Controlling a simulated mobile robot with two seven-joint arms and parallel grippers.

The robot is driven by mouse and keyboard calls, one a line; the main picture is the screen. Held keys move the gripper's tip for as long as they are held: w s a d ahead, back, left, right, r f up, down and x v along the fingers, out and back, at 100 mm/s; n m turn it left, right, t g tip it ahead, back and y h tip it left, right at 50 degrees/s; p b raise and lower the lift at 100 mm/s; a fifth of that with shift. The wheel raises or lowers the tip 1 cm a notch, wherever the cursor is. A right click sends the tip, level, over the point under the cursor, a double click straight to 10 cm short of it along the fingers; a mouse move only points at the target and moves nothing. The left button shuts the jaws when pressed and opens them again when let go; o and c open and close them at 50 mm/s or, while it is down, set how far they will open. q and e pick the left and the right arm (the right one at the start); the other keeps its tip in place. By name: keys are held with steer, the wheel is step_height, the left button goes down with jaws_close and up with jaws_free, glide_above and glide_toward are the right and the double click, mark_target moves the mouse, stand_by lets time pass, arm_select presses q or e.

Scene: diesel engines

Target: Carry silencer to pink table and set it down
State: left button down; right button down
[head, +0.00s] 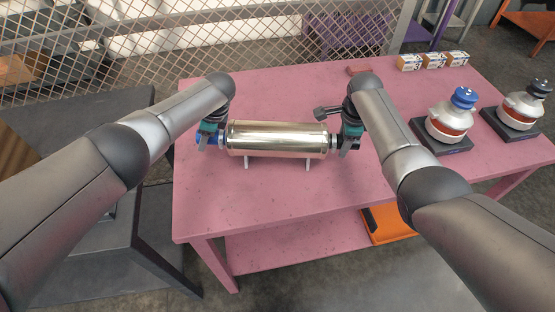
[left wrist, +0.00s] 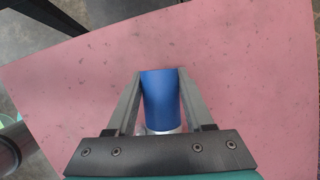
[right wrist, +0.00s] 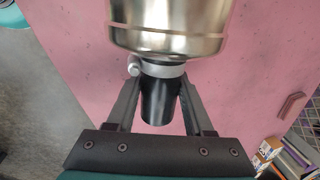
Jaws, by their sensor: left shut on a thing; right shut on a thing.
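The silencer (head: 277,139) is a shiny metal cylinder with a blue end on the left, a black end on the right and two short legs below. It lies level over the left part of the pink table (head: 280,200); I cannot tell if its legs touch the top. My left gripper (head: 208,140) is shut on the blue end (left wrist: 160,98). My right gripper (head: 347,145) is shut on the black end (right wrist: 157,103), beside a grey clamp (right wrist: 160,70). The silencer's body (right wrist: 168,25) also shows in the right wrist view.
Two metal-and-red units, one with a blue cap (head: 449,122) and one with a black cap (head: 523,105), stand on dark bases at the right. Small boxes (head: 433,61) line the back edge. A dark table (head: 75,130) stands at left. The table front is clear.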

arm_select(q)
steer(key=shift+w+f, duration=0.1)
steer(key=shift+f, duration=0.1)
arm_select(e)
steer(key=shift+w+f, duration=0.15)
steer(key=shift+f, duration=0.05)
arm_select(q)
steer(key=shift+c, duration=2.4)
jaws_free()
steer(key=shift+s, duration=0.2)
arm_select(e)
steer(key=shift+c, duration=2.4)
jaws_free()
steer(key=shift+s, duration=0.2)
arm_select(q)
steer(key=shift+o, duration=1)
arm_select(e)
steer(key=shift+o, duration=1)
arm_select(q)
steer(key=v, duration=1.2)
arm_select(e)
step_height(320, 180, up, 12)
steer(key=s, duration=0.2)
steer(key=shift+s+f, duration=0.15)
steer(key=shift+s, duration=0.05)
arm_select(q)
steer(key=shift+w, duration=0.1)
